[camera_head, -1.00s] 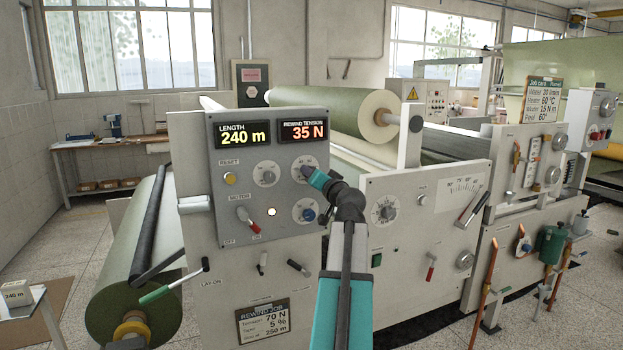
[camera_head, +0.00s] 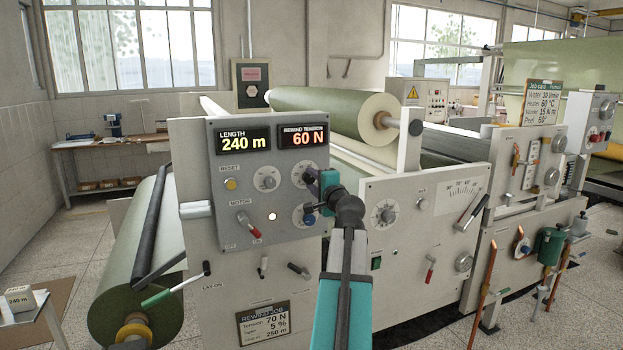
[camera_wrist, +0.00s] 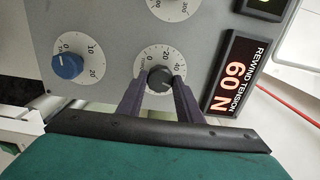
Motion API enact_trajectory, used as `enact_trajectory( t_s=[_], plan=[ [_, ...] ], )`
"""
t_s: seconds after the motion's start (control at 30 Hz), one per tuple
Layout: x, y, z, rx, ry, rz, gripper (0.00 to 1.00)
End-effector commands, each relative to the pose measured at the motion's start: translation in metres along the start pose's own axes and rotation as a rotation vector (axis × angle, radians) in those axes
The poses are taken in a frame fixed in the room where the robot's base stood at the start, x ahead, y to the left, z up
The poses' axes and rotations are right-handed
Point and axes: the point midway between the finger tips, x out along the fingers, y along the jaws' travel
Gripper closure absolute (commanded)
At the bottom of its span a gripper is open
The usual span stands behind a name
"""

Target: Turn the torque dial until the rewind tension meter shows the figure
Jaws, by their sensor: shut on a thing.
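The rewind tension meter (camera_head: 303,137) on the grey control panel (camera_head: 240,192) reads 60 N in orange figures; it also shows sideways in the wrist view (camera_wrist: 233,78). My gripper (camera_head: 316,184) reaches the panel just below this meter. In the wrist view, my gripper's two dark fingers (camera_wrist: 160,84) close on a dark grey knob, the torque dial (camera_wrist: 159,79), on a white numbered scale. The job plate (camera_head: 263,324) low on the machine front gives a tension of 70 N.
A blue taper dial (camera_wrist: 67,66) sits close beside the held dial. The length meter (camera_head: 242,145) reads 240 m. A red motor lever (camera_head: 248,225) and a yellow reset button (camera_head: 231,184) are on the panel's left.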

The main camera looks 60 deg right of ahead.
Motion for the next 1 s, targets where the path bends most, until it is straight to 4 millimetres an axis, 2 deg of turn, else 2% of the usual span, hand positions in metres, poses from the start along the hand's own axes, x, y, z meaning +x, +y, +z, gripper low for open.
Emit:
enact_trajectory(
  t_s=[0.03,0.33,0.87,0.9,1.0],
  plan=[
    [0.0015,-0.0065,0.0009,0.038,0.0,-0.007,0.9],
    [0.0016,-0.0059,0.0007,0.193,-0.001,-0.008,0.9],
    [0.0015,-0.0056,0.0001,0.228,0.0,-0.01,0.9],
    [0.0015,-0.0056,0.0001,0.227,0.0,-0.01,0.64],
    [0.0012,-0.0046,-0.0002,0.226,0.001,-0.008,0.49]
  ],
)
